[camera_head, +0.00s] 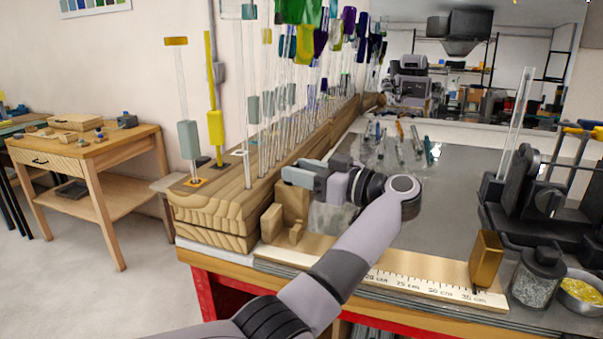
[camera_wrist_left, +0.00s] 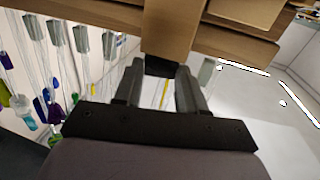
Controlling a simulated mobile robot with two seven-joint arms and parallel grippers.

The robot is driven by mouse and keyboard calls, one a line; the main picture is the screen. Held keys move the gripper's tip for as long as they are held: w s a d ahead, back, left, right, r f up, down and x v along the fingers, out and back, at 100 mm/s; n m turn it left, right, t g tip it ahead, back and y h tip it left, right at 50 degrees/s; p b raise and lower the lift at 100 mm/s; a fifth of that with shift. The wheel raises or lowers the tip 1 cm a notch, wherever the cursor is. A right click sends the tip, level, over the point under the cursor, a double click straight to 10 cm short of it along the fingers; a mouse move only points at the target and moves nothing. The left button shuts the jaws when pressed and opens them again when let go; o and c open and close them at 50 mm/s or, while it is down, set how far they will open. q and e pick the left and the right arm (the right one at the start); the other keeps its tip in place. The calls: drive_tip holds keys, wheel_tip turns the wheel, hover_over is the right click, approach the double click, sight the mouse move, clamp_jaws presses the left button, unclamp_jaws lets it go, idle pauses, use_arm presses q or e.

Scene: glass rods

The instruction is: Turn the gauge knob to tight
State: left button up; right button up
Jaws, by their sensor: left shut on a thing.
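My left gripper (camera_head: 304,177) reaches in over the bench to the wooden block (camera_head: 293,200) beside the rod rack. In the left wrist view, its two dark fingers (camera_wrist_left: 158,88) stand on either side of a small dark piece, which looks like the gauge knob (camera_wrist_left: 160,66). They are shut on it. The knob sits against the tan wooden block (camera_wrist_left: 170,27). In the head view the knob is hidden by the gripper, and its turn position cannot be read. My right gripper is in neither view.
A long wooden rack (camera_head: 210,215) of upright glass rods stands left of my gripper. A ruler strip (camera_head: 415,285) with a brass block (camera_head: 485,260) lies at the front edge. Dark equipment (camera_head: 540,195), a jar (camera_head: 537,278) and a bowl (camera_head: 582,292) stand at the right. The mid-bench is mostly clear.

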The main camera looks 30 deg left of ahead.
use_arm(q)
drive_tip(key=shift+w+r+n+g+h+b, duration=0.15)
drive_tip(key=shift+n+g+b, duration=0.55)
drive_tip(key=shift+g, duration=0.4)
drive_tip(key=shift+w+n+g+h+b, duration=0.15)
drive_tip(key=shift+n+g+b, duration=0.35)
drive_tip(key=shift+n+g, duration=0.45)
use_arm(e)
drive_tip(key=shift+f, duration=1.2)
use_arm(q)
drive_tip(key=o, duration=1)
drive_tip(key=shift+m, duration=0.25)
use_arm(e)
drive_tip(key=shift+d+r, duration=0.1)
